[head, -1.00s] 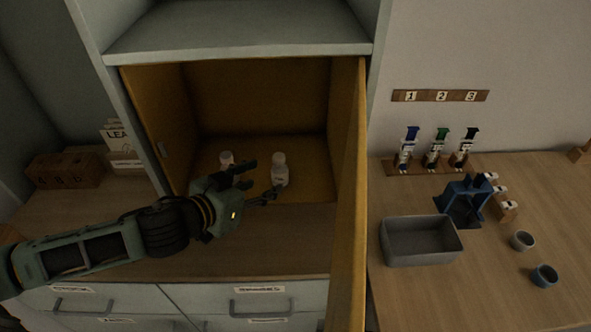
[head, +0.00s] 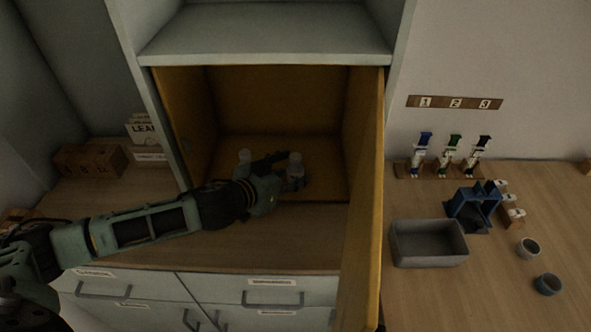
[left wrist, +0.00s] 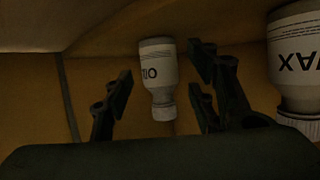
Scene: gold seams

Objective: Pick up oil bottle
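The oil bottle (left wrist: 158,72) is white with a label reading OIL. It shows upside down in the left wrist view, between the spread fingers of my left gripper (left wrist: 163,88), with a gap on both sides. The left gripper is open and holds nothing. My right gripper is not in view.
The cabinet's open yellow door (head: 362,215) stands right of the arm. A grey bin (head: 428,243) sits on the right counter.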

